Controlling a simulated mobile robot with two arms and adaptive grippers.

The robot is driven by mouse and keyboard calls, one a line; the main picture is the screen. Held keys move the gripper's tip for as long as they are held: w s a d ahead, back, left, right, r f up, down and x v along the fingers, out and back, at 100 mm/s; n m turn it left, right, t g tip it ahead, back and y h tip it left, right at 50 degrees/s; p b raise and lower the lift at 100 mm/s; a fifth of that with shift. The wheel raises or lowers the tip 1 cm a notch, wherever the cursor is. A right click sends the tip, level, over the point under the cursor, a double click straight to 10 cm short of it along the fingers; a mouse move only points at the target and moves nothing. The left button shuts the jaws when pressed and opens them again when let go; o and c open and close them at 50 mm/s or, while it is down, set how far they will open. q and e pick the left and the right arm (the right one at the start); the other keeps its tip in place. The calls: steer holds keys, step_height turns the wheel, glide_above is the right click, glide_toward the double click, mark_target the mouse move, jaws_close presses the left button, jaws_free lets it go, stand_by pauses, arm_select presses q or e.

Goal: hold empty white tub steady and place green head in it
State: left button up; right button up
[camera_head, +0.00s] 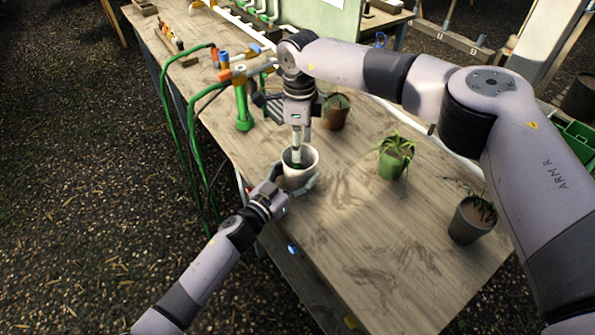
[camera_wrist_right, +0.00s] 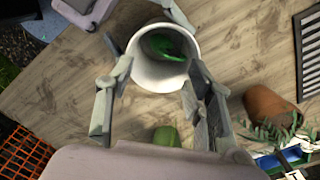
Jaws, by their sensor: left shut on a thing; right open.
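The white tub (camera_head: 309,175) stands on the bench, upright as far as I can see. My left gripper (camera_head: 290,190) is shut on its near side; in the right wrist view its grey fingers show at the top of the tub's rim (camera_wrist_right: 139,72). The green head (camera_wrist_right: 165,44) lies inside the tub, low in its shaded interior, and it is partly hidden there. My right gripper (camera_wrist_right: 155,100) is open above the tub, fingers apart with nothing between them. In the head view its fingers overlap the tub's mouth, so I cannot tell their exact height.
A brown pot (camera_head: 335,118) stands behind the tub. A green pot (camera_head: 391,165) and a grey pot (camera_head: 466,224) with plants stand to the right. A green stand (camera_head: 243,108) with hoses is at the left. The bench front (camera_head: 365,255) is clear.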

mark_target(299, 164)
steer(key=shift+r, duration=0.1)
step_height(299, 164, up, 12)
stand_by(0.5)
arm_select(q)
steer(key=o, duration=1.2)
